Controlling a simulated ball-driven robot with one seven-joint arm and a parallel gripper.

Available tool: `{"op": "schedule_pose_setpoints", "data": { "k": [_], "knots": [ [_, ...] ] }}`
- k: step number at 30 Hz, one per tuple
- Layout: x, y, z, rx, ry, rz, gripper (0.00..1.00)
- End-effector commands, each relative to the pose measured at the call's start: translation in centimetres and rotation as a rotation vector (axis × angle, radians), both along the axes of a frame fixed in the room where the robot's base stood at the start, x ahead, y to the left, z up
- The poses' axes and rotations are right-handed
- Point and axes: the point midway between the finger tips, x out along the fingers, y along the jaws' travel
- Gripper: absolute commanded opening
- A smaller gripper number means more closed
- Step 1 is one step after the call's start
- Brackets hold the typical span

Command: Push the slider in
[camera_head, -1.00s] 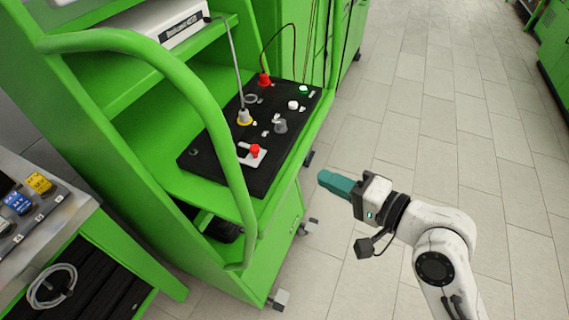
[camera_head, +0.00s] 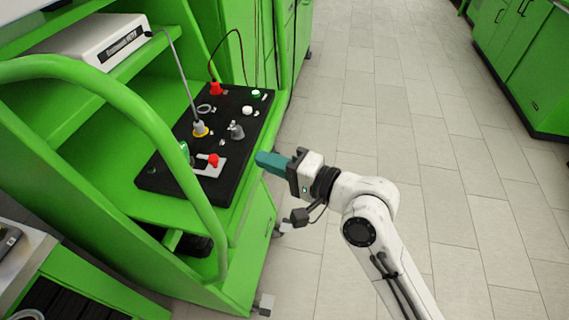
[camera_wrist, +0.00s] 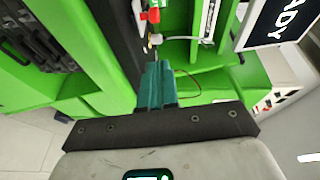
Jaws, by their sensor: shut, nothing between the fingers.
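The slider is a red knob (camera_head: 213,160) on a white plate (camera_head: 208,168) at the near end of the black panel (camera_head: 160,172). In the wrist view a red knob (camera_wrist: 153,15) shows past the fingertips at the top; how far the slider is in cannot be told. My gripper (camera_head: 259,158) has teal fingers, shut and empty, pointing left at the panel. It is to the right of the red knob, apart from it, just outside the panel's right edge. The fingers also show in the wrist view (camera_wrist: 157,68).
A green rail (camera_head: 165,135) curves up in front of the cart, left of the slider. A grey cable plug (camera_head: 200,128), a grey knob (camera_head: 236,130) and a red plug (camera_head: 216,88) stand on the panel. The tiled floor (camera_head: 400,90) to the right is clear.

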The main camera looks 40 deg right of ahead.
Motion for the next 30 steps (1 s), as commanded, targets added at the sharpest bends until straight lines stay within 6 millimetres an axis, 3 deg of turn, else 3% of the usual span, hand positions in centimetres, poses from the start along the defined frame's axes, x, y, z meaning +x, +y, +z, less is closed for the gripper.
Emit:
{"op": "schedule_pose_setpoints", "data": {
  "k": [6, 14, 30],
  "knots": [
    [4.1, 1.4, -0.1, 0.002, -0.001, 0.001, 0.0],
    [5.3, 4.3, -0.6, 0.0, 0.001, 0.001, 0.0],
    [6.1, 5.2, -0.7, 0.001, 0.0, 0.0, 0.0]
  ]
}}
